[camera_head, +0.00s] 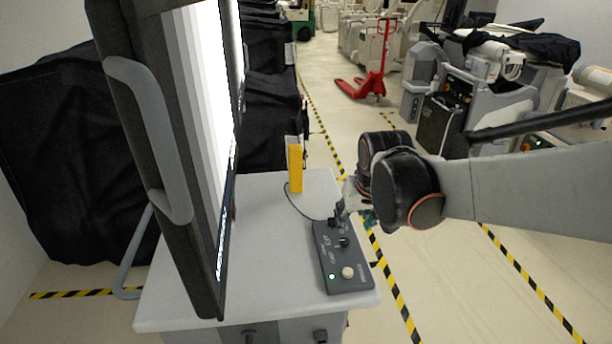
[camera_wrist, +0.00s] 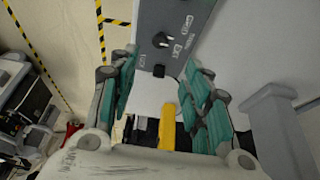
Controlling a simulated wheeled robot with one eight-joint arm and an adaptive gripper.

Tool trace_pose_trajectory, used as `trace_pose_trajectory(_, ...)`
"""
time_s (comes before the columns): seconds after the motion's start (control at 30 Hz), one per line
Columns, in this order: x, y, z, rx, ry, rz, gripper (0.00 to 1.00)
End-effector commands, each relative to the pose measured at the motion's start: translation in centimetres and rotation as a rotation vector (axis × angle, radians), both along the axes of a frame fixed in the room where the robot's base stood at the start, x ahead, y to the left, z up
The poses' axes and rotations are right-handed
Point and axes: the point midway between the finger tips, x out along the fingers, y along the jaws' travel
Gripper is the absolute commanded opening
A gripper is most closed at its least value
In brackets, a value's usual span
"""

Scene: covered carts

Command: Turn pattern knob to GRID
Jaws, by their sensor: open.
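A dark grey control box (camera_head: 330,258) lies on the cart top, with a dark knob (camera_head: 343,241) near its middle. The box also shows at the top of the wrist view (camera_wrist: 185,12), with a black knob (camera_wrist: 162,40) beside small white labels. I cannot read the labels surely, nor tell which setting the knob points to. My gripper (camera_wrist: 163,66) is open, its green-padded fingers apart on either side of the box's end. I see no finger closed on a knob.
A large screen (camera_head: 205,150) stands on the left of the white cart top (camera_head: 265,290). A yellow upright object (camera_head: 295,168) stands behind the box, with a cable nearby. A round pale button (camera_head: 347,272) and a green light are at the box's near end.

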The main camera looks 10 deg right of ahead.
Motion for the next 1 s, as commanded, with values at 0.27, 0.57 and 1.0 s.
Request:
trace_pose_trajectory(0.27, 2.1, 0.0, -5.3, 0.000, -0.001, 0.000, 0.44)
trace_pose_trajectory(0.57, 4.1, 0.0, -9.8, 0.000, -0.001, 0.000, 0.44)
trace_pose_trajectory(1.0, 4.7, 0.0, -11.2, 0.000, -0.001, 0.000, 0.44)
